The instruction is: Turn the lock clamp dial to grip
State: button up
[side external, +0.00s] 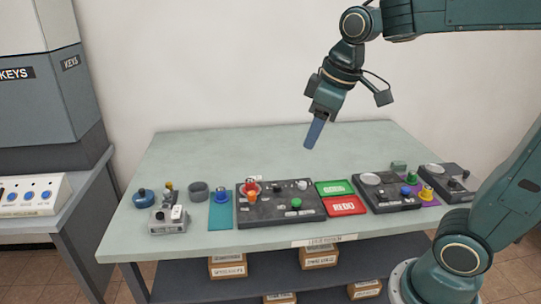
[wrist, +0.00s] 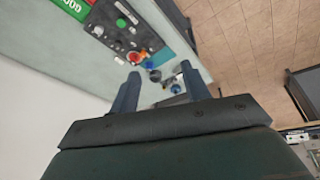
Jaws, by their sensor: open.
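My gripper (side external: 314,134) hangs above the back middle of the table, its blue fingers pointing down. It is clear of everything on the table. In the wrist view its two fingers (wrist: 160,80) stand apart with nothing held between them. I cannot tell for sure which part is the lock clamp dial. A small grey device (side external: 168,222) with a white block on top sits at the front left of the table. A dark panel (side external: 268,214) with several knobs, a red-and-orange part and a green button lies in the middle. No dial label or pointer is readable.
The table (side external: 260,153) is bare along its back. A blue round object (side external: 144,198), a grey cup (side external: 198,190) and a teal mat (side external: 221,219) lie left. Green (side external: 335,187) and red (side external: 344,206) plates lie right of the middle panel, then two more dark panels (side external: 388,193) (side external: 452,186).

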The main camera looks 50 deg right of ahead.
jog(key=w+d+f+n+g, duration=0.1)
jog(key=w+f+n, duration=0.1)
jog(key=w, duration=0.4)
jog(key=w+d+f+n+g, duration=0.1)
jog(key=w+d+f, duration=0.1)
jog(key=w, duration=0.5)
jog(key=n+g, duration=0.2)
jog(key=n, duration=0.2)
send_over(251, 193)
notch_tip(251, 193, down, 12)
jog(key=shift+w, duration=0.1)
notch_tip(251, 193, down, 14)
jog(key=shift+r, duration=0.15)
jog(key=c, duration=1)
